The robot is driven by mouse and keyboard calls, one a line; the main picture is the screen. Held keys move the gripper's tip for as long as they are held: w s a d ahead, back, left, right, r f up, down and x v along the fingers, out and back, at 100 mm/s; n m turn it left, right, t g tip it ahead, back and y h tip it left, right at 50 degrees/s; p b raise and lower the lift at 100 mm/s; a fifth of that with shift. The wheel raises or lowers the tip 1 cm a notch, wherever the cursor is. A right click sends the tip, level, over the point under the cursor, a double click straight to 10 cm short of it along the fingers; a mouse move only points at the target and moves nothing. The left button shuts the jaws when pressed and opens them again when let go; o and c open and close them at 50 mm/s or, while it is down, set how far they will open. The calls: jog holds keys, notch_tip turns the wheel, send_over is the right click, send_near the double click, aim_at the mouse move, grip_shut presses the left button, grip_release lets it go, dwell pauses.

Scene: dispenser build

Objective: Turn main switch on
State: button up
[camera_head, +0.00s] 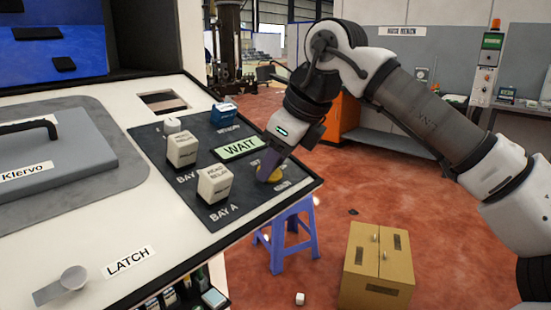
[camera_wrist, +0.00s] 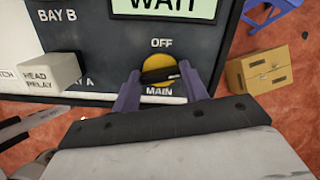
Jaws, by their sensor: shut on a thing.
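The main switch (camera_wrist: 157,60) is a round yellow knob with a dark bar across it. It sits on the dark control panel, between the word OFF above it and the word MAIN below it in the wrist view. The bar lies nearly level there, slightly tilted. My gripper (camera_wrist: 160,72) is shut on the knob, with one purple finger at each side. In the head view the knob (camera_head: 276,175) shows yellow beside my gripper (camera_head: 267,174), which hides part of it. The panel's display (camera_head: 240,148) reads WAIT.
Two white relay blocks, at BAY B (camera_head: 182,149) and BAY A (camera_head: 214,184), stand up from the panel left of my gripper. A blue block (camera_head: 224,113) is at its back. A grey lid (camera_head: 70,160) and a latch lever (camera_head: 62,286) lie left. A cardboard box (camera_head: 378,265) and purple stool (camera_head: 290,238) stand below.

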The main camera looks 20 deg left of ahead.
jog(key=shift+m, duration=1.5)
jog(key=o, duration=1)
jog(key=v, duration=1.4)
jog(key=shift+s, duration=0.2)
jog(key=shift+f, duration=0.1)
